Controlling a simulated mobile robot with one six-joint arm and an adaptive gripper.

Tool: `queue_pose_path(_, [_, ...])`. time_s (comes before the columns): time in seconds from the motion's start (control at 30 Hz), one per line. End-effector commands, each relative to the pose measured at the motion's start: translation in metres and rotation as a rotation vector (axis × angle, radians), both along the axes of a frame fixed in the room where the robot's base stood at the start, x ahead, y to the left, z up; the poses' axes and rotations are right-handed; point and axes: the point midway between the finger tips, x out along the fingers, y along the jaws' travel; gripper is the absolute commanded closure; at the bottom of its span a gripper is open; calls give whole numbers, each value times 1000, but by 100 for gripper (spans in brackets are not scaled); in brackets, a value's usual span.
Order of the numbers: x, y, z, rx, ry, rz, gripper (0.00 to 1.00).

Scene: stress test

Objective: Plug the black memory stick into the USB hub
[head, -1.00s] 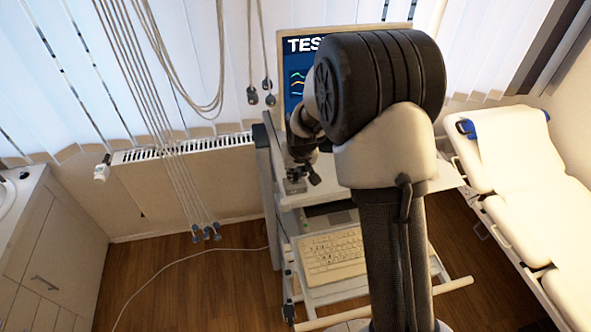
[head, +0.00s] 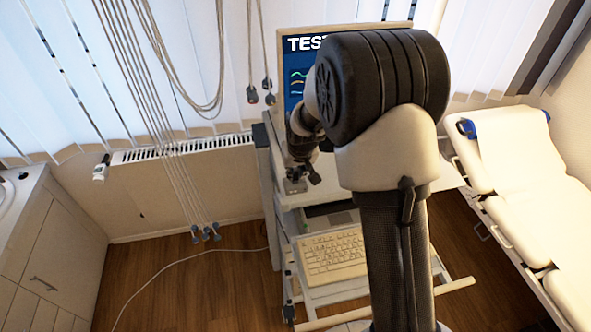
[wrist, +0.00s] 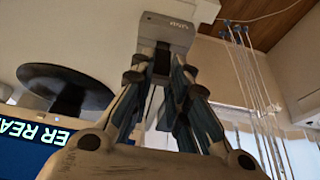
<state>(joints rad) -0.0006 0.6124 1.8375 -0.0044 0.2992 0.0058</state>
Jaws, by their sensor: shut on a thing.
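The USB hub (wrist: 166,32) is a small grey box with lettering on its end, at the top of the wrist view. It stands on the pale top of the trolley and is small in the head view (head: 295,187). My gripper (wrist: 160,66) is shut, with its fingertips right at the hub's near face. In the head view my gripper (head: 301,174) points down at the hub. The black memory stick is mostly hidden between the fingertips; only dark shapes show there. I cannot tell whether it is in a port.
A monitor (head: 296,75) stands behind the hub; its round dark base (wrist: 65,88) is close to my gripper in the wrist view. A keyboard (head: 334,255) lies on a lower shelf. Cables (head: 165,130) hang at the left, and a couch (head: 520,150) stands at the right.

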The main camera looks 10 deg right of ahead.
Motion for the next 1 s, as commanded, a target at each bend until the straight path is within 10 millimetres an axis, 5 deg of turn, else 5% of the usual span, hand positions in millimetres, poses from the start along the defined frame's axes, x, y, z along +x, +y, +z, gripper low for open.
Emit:
queue_pose_path(0.97, [0,0,-13,0,1,0,94])
queue_pose_path(1.0, [0,0,-13,0,1,0,83])
